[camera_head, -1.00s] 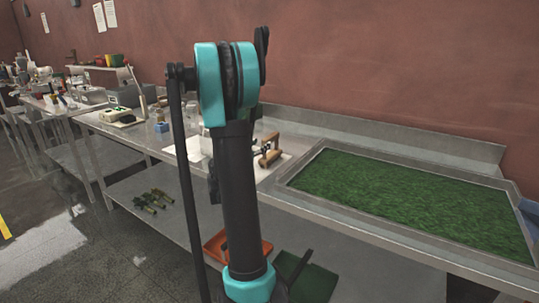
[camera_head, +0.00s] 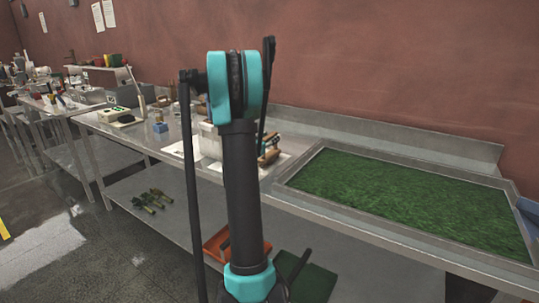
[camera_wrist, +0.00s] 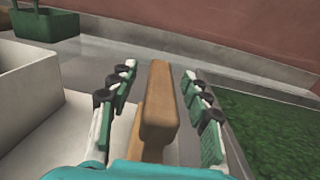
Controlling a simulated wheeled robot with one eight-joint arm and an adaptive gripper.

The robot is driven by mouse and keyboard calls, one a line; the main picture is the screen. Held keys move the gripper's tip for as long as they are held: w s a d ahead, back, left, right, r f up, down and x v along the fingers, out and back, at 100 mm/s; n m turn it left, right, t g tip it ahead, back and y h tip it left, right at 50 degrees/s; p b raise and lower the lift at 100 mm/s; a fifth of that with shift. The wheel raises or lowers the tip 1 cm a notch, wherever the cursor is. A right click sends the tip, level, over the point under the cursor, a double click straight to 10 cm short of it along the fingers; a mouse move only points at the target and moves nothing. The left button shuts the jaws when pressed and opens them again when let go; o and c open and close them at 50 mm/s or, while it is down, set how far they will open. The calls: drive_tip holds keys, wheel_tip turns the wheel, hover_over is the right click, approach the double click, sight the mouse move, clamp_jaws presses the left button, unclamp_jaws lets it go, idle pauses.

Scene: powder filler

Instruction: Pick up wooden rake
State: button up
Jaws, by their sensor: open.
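The wooden rake (camera_wrist: 160,97) shows in the wrist view as a brown wooden block, standing between the two fingers of my gripper (camera_wrist: 158,95). My gripper is open, with a gap on each side of the wood. In the head view a small part of the wooden piece (camera_head: 270,157) shows just right of my arm, on the white sheet on the table. My arm hides most of it and the gripper there.
A tray of green material (camera_head: 410,195) lies to the right. A white container (camera_wrist: 28,88) stands to the left, and a green box (camera_wrist: 45,25) is farther back. The wall is behind the table.

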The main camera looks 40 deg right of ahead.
drive_tip(key=shift+c, duration=0.6)
clamp_jaws()
